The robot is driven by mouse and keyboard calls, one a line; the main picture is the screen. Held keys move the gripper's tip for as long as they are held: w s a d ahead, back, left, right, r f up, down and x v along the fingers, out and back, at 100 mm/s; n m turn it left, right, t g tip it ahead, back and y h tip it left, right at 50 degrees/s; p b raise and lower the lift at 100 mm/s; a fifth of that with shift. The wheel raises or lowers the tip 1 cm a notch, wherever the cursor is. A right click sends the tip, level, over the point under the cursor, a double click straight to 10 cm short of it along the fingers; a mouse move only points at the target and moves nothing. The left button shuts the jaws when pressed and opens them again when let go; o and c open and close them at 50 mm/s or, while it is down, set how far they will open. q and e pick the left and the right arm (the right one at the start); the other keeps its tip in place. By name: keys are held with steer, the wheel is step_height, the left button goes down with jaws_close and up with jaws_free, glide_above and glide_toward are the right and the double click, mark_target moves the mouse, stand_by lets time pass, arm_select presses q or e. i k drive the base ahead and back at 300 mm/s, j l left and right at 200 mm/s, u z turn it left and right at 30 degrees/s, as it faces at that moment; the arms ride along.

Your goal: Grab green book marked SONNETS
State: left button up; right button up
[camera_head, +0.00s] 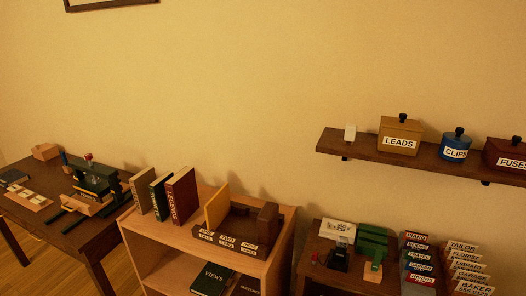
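A dark green book (160,197) stands upright on top of the wooden bookcase. It is between a brown book (142,190) on its left and a dark red book (181,194) on its right. The lettering on its spine is too small to read. Another dark green book, marked VIEWS (211,279), lies on the shelf below. Neither of my grippers shows in the head view.
A tray with labelled compartments (226,242) sits right of the books. A desk with a green machine (95,180) stands at left. A low cabinet with card racks (416,262) is at right, under a wall shelf (355,149) with labelled jars.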

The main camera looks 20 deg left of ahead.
mark_target(158, 193)
steer(key=u, duration=1.25)
